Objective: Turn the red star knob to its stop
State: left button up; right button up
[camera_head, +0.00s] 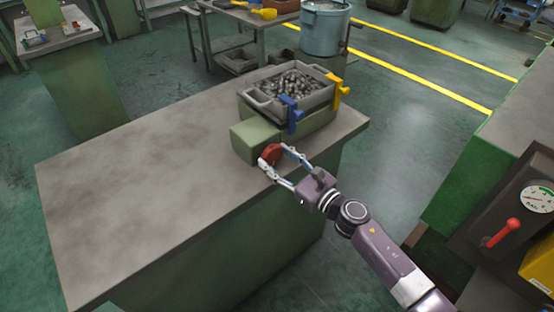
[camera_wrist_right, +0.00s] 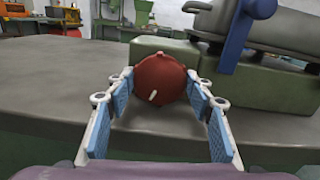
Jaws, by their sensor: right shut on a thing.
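The red star knob (camera_head: 271,154) is on the front of a green block (camera_head: 250,138) at the right end of a grey-topped bench. In the right wrist view the knob (camera_wrist_right: 160,78) is a dark red rounded shape with a short pale mark low on its face. My right gripper (camera_head: 276,160) is around the knob, shut on it, with one finger on each side. In the right wrist view its blue-padded fingers (camera_wrist_right: 160,90) flank the knob left and right. My left gripper is not in view.
A grey bin of metal parts (camera_head: 262,98) sits behind the green block, with a blue clamp (camera_head: 291,114) and a yellow clamp (camera_head: 338,89). The bench top (camera_head: 130,185) is bare to the left. A red lever (camera_head: 501,233) and a gauge (camera_head: 537,199) are at far right.

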jog(key=shift+m, duration=1.2)
jog(key=o, duration=1.2)
jog(key=shift+c, duration=0.2)
jog(key=v, duration=1.2)
jog(key=shift+f, duration=0.1)
